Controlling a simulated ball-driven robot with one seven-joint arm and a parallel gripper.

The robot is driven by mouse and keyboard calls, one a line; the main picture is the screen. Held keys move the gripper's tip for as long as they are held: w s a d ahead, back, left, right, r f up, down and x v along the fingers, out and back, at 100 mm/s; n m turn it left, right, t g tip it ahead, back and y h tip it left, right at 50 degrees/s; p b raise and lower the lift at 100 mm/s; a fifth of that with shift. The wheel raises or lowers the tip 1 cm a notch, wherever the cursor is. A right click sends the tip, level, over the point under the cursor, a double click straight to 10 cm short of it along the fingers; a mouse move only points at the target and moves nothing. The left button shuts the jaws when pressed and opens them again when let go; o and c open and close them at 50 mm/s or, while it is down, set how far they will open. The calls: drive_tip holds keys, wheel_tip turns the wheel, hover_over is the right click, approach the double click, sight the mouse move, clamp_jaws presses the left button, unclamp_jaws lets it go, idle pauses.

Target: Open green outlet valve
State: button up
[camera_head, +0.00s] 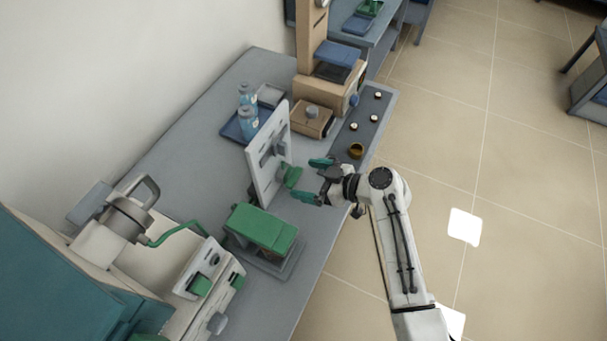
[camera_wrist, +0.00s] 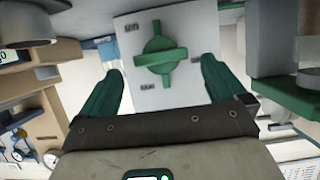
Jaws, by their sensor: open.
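The green outlet valve (camera_head: 291,176) is a round knob with a raised bar, mounted on an upright white panel (camera_head: 264,172) on the bench. A grey knob (camera_head: 279,149) sits higher on the same panel.
Bottles (camera_head: 248,122) stand in a blue tray behind the panel.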

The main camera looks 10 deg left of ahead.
sight(293, 177)
drive_tip(key=shift+x, duration=1.1)
drive_tip(key=shift+s, duration=0.1)
drive_tip(key=shift+c, duration=0.5)
drive_tip(key=c, duration=1)
drive_tip(key=shift+o, duration=0.2)
